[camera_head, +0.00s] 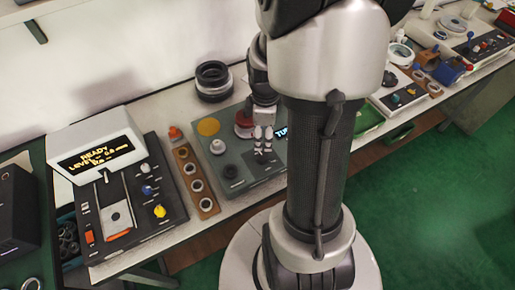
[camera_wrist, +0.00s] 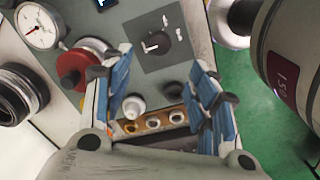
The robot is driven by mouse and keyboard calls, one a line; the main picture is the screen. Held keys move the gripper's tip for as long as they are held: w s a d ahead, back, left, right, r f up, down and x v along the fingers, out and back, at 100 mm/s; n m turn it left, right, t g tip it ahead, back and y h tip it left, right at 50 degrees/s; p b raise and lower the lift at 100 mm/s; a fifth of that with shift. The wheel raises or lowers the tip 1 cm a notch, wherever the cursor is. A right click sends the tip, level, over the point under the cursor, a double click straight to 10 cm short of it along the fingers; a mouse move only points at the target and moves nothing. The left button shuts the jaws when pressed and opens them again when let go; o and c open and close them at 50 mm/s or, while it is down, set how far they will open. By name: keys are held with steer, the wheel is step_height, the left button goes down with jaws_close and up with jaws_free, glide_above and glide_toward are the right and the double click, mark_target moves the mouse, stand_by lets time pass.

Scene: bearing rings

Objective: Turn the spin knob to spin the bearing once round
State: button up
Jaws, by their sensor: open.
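A grey-green test panel (camera_head: 277,177) stands on the bench. A black knob (camera_wrist: 157,43) with a white pointer mark sits on its dark square plate in the wrist view; it looks like the spin knob. In the head view my gripper covers that area. A red hub with a pale metallic ring (camera_wrist: 72,68), apparently the bearing's seat, stands left of the knob; it also shows in the head view (camera_head: 243,122). My gripper (camera_head: 262,150) is open and empty above the panel. In the wrist view the knob lies beyond the fingertips, between their lines.
A white knob (camera_head: 217,146) and a small dark knob (camera_head: 229,170) share the panel. A dial gauge (camera_wrist: 40,25) stands near the hub. A wooden strip of rings (camera_head: 195,183) and a control box (camera_head: 128,195) lie left; a dark ring stack (camera_head: 213,80) stands behind.

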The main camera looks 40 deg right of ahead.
mark_target(263, 156)
steer(key=f+b, duration=0.1)
steer(key=f, duration=0.3)
steer(key=f+b, duration=0.1)
steer(key=f, duration=0.3)
steer(key=f+b, duration=0.2)
steer(key=f, duration=0.3)
steer(key=shift+w+d, duration=0.2)
steer(key=shift+w, duration=0.05)
steer(key=shift+r, duration=0.1)
steer(key=shift+c, duration=0.4)
steer(key=c, duration=1)
